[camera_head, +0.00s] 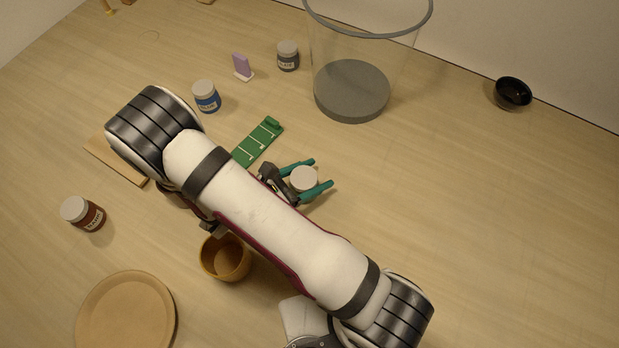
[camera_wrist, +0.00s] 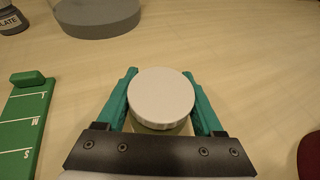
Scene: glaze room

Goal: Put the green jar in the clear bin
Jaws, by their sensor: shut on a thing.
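My gripper (camera_head: 322,173) is shut on a jar with a white lid (camera_head: 304,179). In the wrist view the lid (camera_wrist: 161,95) sits between the teal fingers of my gripper (camera_wrist: 160,73). Only a thin olive-green strip of the jar's body shows below the lid; its label is hidden. I cannot tell whether the jar touches the table. The clear bin (camera_head: 352,92), with a grey rim and grey floor, stands behind my gripper and a little to the right. Its floor also shows at the top left of the wrist view (camera_wrist: 97,14). I see no jar in it.
A blue-labelled jar (camera_head: 207,98), a slate jar (camera_head: 288,56) and a purple card on a stand (camera_head: 242,67) stand left of the bin. A green ruled strip (camera_head: 257,142), orange cup (camera_head: 226,260), plate (camera_head: 126,316) and red-brown jar (camera_head: 84,214) lie nearer. A black bowl (camera_head: 513,93) is far right.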

